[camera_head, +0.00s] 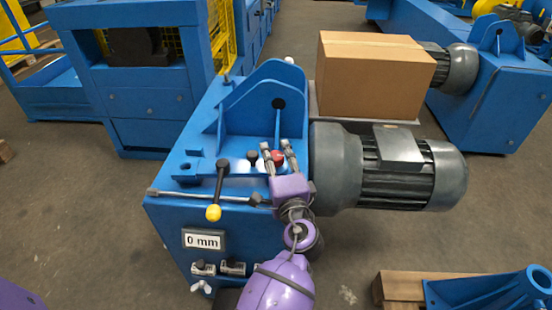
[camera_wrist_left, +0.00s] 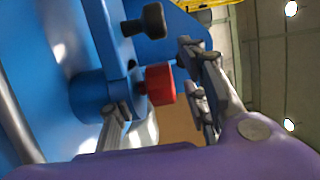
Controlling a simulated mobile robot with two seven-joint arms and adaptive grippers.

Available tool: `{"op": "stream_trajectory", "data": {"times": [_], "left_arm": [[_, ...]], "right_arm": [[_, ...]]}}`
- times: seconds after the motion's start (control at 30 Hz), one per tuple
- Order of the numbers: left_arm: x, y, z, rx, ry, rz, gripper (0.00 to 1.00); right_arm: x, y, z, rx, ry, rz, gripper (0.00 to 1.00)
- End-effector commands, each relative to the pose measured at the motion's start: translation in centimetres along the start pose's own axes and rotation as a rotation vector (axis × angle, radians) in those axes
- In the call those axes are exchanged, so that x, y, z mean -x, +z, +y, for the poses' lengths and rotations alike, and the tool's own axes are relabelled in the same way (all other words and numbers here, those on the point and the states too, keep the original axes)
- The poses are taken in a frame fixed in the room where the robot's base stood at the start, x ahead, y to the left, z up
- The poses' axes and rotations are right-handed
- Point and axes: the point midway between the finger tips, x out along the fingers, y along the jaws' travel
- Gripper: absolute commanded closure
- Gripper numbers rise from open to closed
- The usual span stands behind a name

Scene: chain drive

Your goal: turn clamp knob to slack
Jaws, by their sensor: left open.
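A red knob (camera_head: 277,156) stands on the top of the blue drive housing (camera_head: 165,215), beside a black knob (camera_head: 252,156). I cannot tell for sure which is the clamp knob. My left gripper (camera_head: 278,148) is open, with its fingers on either side of the red knob. In the left wrist view, the red knob (camera_wrist_left: 160,84) sits between the spread fingers of my left gripper (camera_wrist_left: 152,82). Contact with the knob cannot be made out. The black knob (camera_wrist_left: 153,20) is just beyond it. My right gripper is not in view.
A display (camera_head: 204,240) reads 0 mm. A grey motor (camera_head: 400,170) is close on the right, with a cardboard box (camera_head: 372,80) behind it.

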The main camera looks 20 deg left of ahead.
Motion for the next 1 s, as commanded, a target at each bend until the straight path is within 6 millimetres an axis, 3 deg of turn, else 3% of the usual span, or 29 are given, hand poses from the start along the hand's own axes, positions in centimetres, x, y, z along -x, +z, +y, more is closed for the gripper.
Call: {"op": "stream_trajectory", "data": {"times": [0.17,0.47,0.8,1.0], "left_arm": [[0.0,0.0,0.0,0.000,0.000,0.000,0.61],[0.0,0.0,0.0,0.001,0.000,0.000,1.00],[0.0,0.1,-0.3,-0.001,-0.002,0.133,1.00],[0.1,0.0,-0.1,0.002,-0.001,0.150,1.00]], "right_arm": [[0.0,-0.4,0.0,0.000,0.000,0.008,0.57],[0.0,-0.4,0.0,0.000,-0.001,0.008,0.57],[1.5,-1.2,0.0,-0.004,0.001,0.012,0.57],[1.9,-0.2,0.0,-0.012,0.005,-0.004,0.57]]}}
